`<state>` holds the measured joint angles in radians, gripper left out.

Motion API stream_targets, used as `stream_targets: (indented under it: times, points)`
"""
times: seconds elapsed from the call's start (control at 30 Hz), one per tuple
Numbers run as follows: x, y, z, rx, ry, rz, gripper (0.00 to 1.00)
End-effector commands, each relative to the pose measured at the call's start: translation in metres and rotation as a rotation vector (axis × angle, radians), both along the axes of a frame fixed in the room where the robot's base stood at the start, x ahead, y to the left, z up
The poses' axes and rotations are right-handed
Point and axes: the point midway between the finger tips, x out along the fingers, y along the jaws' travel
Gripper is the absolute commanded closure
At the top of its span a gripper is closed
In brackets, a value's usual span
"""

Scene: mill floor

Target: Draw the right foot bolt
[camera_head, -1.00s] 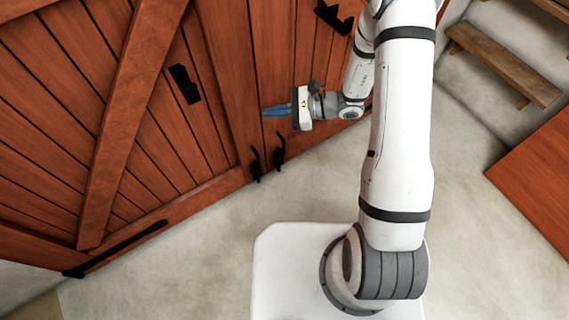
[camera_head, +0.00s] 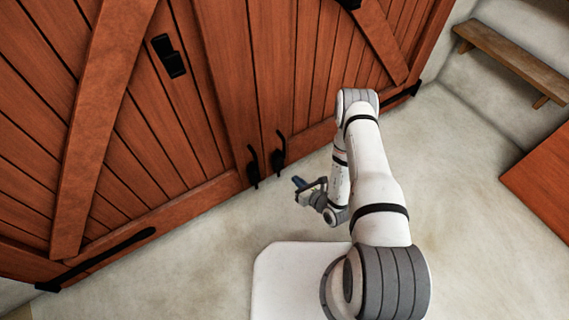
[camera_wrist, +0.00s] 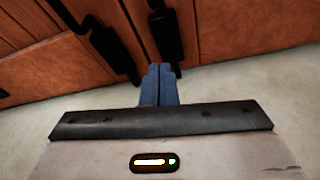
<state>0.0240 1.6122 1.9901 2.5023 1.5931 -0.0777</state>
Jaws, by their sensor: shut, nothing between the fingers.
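Two black foot bolts sit at the bottom of the wooden double door, one on each side of the seam. The right foot bolt (camera_head: 279,153) has a curved handle at its top. In the wrist view the right foot bolt (camera_wrist: 166,36) stands just beyond my fingertips, slightly to their right. The left foot bolt (camera_head: 254,166) stands beside it, and it also shows in the wrist view (camera_wrist: 110,46). My gripper (camera_head: 298,182) is low, a little to the right of and in front of the right bolt. Its blue fingers (camera_wrist: 159,70) are together and empty.
The wooden double door (camera_head: 215,90) fills the back, with a black latch (camera_head: 169,56) on its left leaf. A wooden bench (camera_head: 515,62) and a reddish wooden surface (camera_head: 545,185) are at the right. The pale floor (camera_head: 200,260) before the door is clear.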

Motion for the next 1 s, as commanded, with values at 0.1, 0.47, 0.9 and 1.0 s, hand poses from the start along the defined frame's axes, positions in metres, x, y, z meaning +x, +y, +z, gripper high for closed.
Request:
stream_targets:
  times: [0.1,0.47,0.9,1.0]
  points:
    - [0.0,0.0,0.001,0.0,0.0,0.001,1.0]
    - [0.026,0.021,-0.014,0.0,-0.004,0.006,1.0]
    - [0.078,0.056,-0.015,0.001,-0.002,0.002,1.0]
    - [0.079,0.055,-0.005,0.001,-0.001,0.003,1.0]
